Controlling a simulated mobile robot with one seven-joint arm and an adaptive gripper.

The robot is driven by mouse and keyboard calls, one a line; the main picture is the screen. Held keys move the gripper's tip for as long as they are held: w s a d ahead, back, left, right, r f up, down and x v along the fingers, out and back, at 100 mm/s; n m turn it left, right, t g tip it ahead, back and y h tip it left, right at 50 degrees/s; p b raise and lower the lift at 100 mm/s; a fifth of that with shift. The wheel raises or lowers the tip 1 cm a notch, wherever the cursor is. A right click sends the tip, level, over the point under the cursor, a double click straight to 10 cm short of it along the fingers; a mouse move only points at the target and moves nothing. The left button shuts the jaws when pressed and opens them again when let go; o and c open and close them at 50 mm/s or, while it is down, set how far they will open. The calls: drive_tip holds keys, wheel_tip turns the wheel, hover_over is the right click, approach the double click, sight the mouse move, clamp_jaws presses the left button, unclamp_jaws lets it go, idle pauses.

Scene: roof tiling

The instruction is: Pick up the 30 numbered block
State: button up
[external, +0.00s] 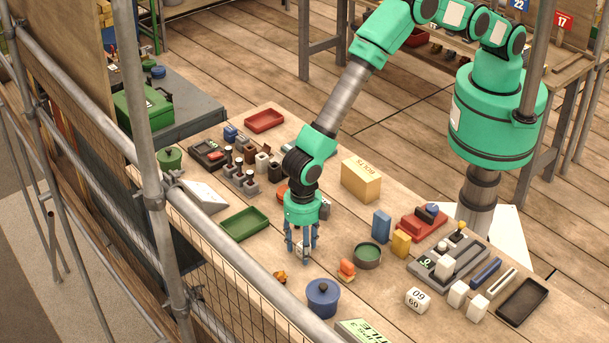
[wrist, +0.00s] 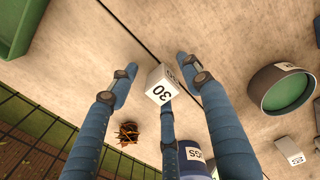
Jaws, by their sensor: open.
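The white block marked 30 (wrist: 160,86) sits between the blue fingers of my gripper (wrist: 158,92) in the wrist view. In the external view the block (external: 302,250) is partly hidden by the fingers. My gripper (external: 303,252) points down at the wooden table, with its fingers open and spread around the block. A gap shows between the block and the side fingers in the wrist view. I cannot tell whether the finger behind the block touches it.
A blue lidded pot (external: 322,298), a small orange object (external: 280,277), an orange figure (external: 346,269) and a round green-topped container (external: 367,255) stand near my gripper. A green tray (external: 244,223) lies to the left. A white block marked 60 (external: 417,299) is to the right. Wire mesh borders the front edge.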

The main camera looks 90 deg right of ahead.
idle(0.5)
drive_tip(key=c, duration=1.1)
drive_tip(key=shift+c, duration=0.2)
drive_tip(key=shift+r, duration=0.1)
drive_tip(key=shift+r, duration=1.7)
drive_tip(key=s+d, duration=0.3)
drive_tip(key=s, duration=0.1)
drive_tip(key=s+d+r, duration=0.1)
drive_tip(key=s+d, duration=0.2)
drive_tip(key=d, duration=0.1)
drive_tip(key=s+d, duration=0.3)
drive_tip(key=s, duration=0.1)
drive_tip(key=shift+s+d+r+b, duration=0.2)
drive_tip(key=shift+s+d+b, duration=0.1)
drive_tip(key=shift+s+d, duration=0.1)
